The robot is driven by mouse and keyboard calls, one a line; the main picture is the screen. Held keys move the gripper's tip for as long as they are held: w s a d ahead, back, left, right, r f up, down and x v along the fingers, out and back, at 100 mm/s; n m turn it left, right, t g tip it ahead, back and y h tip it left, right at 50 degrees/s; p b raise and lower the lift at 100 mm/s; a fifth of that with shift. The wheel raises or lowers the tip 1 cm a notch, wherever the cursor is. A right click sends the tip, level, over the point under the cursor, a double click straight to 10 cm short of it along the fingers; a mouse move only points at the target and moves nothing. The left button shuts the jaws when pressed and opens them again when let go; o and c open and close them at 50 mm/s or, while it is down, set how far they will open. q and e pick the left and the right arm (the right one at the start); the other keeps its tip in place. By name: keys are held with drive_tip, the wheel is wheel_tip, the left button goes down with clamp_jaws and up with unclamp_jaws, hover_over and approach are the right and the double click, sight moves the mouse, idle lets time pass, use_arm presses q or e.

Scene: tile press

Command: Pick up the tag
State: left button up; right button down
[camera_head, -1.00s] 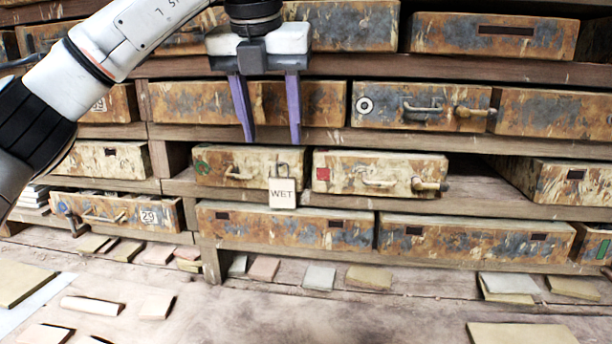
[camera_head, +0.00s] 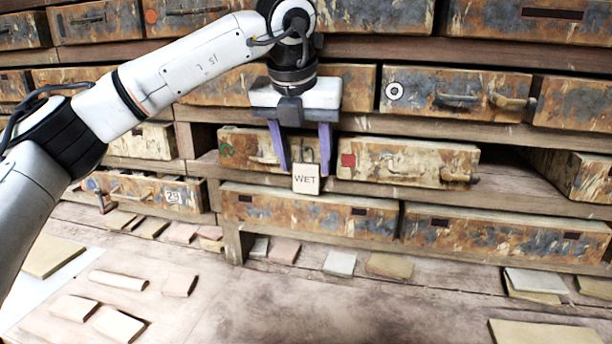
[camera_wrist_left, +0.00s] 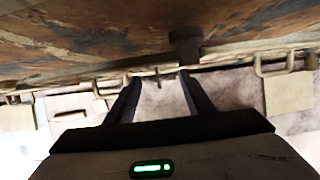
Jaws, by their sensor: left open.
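The tag (camera_head: 306,179) is a small cream square lettered WET. It hangs at the front of a weathered drawer (camera_head: 406,164) row, by the left drawer's right end. My left gripper (camera_head: 306,172) points down with its purple fingers open, one on each side of the tag's upper part. In the head view the fingers look apart from the tag; exact depth is hard to tell. In the left wrist view the open fingers (camera_wrist_left: 160,95) have a small dark hook and a pale surface between them; I cannot tell if that surface is the tag. My right gripper is not in view.
Rusty drawers with handles fill the shelves. A lower left drawer (camera_head: 146,192) marked 29 sticks out. Several flat tiles, such as a grey one (camera_head: 339,263), lie on the wooden bench (camera_head: 300,305). Drawer fronts and handles are close to my left gripper. The bench's middle front is clear.

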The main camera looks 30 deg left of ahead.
use_arm(q)
drive_tip(key=shift+f, duration=0.1)
drive_tip(key=c, duration=0.8)
drive_tip(key=shift+s+d+r, duration=0.1)
drive_tip(key=shift+s+r, duration=0.2)
drive_tip(key=shift+r, duration=0.1)
drive_tip(key=s+d+r, duration=0.1)
drive_tip(key=s+r, duration=0.1)
drive_tip(key=s, duration=0.2)
drive_tip(key=s+d+r+b, duration=0.1)
drive_tip(key=s+r, duration=0.2)
drive_tip(key=s, duration=0.1)
drive_tip(key=s+d+r+b, duration=0.1)
drive_tip(key=s+r, duration=0.1)
drive_tip(key=s, duration=0.3)
drive_tip(key=shift+d+r, duration=0.15)
